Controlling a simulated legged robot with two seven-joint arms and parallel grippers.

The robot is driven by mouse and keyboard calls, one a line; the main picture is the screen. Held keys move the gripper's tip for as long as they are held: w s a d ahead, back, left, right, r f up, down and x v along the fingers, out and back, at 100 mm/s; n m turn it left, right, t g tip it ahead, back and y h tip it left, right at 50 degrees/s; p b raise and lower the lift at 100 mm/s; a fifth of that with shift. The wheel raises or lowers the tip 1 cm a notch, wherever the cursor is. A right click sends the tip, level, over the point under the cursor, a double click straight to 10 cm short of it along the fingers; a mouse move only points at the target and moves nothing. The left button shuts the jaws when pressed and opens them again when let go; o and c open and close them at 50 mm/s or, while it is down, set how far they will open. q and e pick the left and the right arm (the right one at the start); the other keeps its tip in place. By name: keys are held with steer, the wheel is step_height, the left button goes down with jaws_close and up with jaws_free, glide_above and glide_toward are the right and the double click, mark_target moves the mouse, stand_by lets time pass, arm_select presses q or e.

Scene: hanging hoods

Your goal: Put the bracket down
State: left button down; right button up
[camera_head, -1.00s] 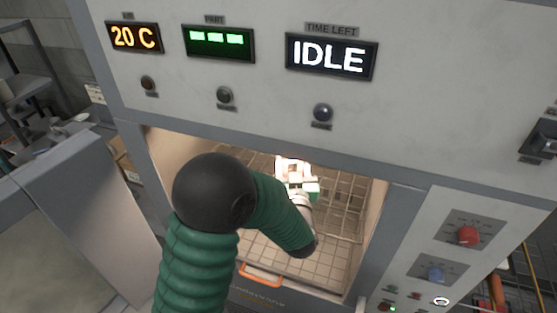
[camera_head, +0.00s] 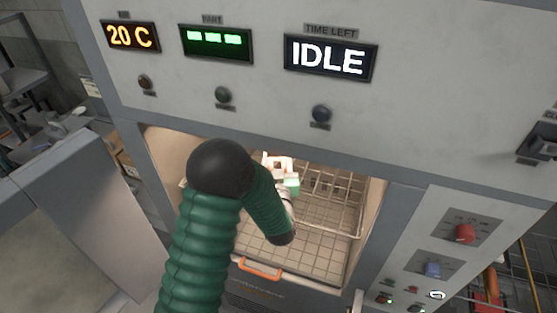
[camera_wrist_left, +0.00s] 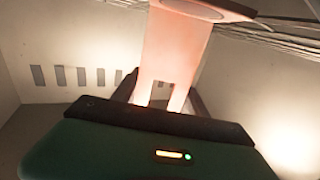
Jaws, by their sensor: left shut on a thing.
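The bracket (camera_head: 279,162) shows as a small pale, brightly lit piece inside the open chamber, partly hidden by my left arm. In the left wrist view the bracket (camera_wrist_left: 176,48) is a pinkish upright piece with a wider flange at the top and a slot low down. My left gripper (camera_wrist_left: 162,95) is shut on it, with dark fingers on either side. In the head view the gripper (camera_head: 288,184) is mostly hidden behind my green arm. I cannot tell whether the bracket touches anything below it. My right gripper is not in view.
A wire rack (camera_head: 330,205) stands to the right of the bracket. The chamber floor (camera_head: 300,250) is a clear grid. An orange handle (camera_head: 260,268) is at the front edge. The panel above reads IDLE (camera_head: 328,58). Slots (camera_wrist_left: 68,76) line the chamber wall.

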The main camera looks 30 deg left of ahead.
arm_select(q)
steer(key=c, duration=1)
jaws_free()
steer(key=shift+s+a+f, duration=0.2)
steer(key=shift+s+a, duration=0.05)
steer(key=shift+a, duration=0.15)
steer(key=o, duration=0.4)
steer(key=shift+s+a, duration=0.15)
steer(key=shift+a, duration=0.25)
steer(key=shift+d, duration=0.1)
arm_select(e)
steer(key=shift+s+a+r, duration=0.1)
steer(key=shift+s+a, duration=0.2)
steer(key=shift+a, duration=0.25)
arm_select(q)
steer(key=shift+d, duration=0.1)
